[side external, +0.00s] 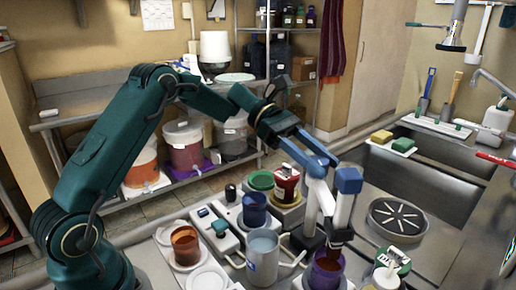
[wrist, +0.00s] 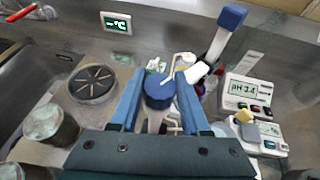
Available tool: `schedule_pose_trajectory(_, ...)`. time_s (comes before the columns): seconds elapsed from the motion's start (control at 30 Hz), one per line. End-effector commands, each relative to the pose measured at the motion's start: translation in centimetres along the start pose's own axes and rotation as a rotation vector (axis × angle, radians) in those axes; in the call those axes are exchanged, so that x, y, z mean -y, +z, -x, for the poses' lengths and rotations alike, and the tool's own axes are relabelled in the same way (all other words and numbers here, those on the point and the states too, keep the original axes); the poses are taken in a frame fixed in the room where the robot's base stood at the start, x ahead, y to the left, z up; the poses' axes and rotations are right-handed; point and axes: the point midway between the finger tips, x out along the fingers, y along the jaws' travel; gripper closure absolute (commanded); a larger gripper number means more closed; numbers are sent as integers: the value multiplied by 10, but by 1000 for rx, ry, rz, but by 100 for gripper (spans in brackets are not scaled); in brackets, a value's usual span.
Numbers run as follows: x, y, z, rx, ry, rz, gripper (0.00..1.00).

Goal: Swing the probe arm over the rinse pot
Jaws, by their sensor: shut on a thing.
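The probe arm stand has a white post (wrist: 218,48) with a square blue cap (wrist: 230,17); the cap also shows in the side view (side external: 348,180). A round blue knob (wrist: 158,90) sits between my gripper's fingertips (wrist: 158,80), and my gripper is shut on it. In the side view my gripper (side external: 322,166) is at the stand's upper part, and the fingers hide the knob. A dark red piece (side external: 340,236) hangs by the post, near a purple cup (side external: 326,268). A pale pot with liquid (side external: 262,258) stands to the left; I cannot tell for sure that it is the rinse pot.
A meter reading pH 3.4 (wrist: 248,90) stands right in the wrist view. A blue cup (side external: 255,208), a brown cup (side external: 185,246) and a red jar (side external: 287,182) crowd the left of the stand.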

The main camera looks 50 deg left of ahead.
Motion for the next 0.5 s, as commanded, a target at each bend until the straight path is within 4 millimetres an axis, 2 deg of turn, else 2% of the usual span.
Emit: schedule_pose_trajectory(0.5,-2,1,1,4,-59,-28,100)
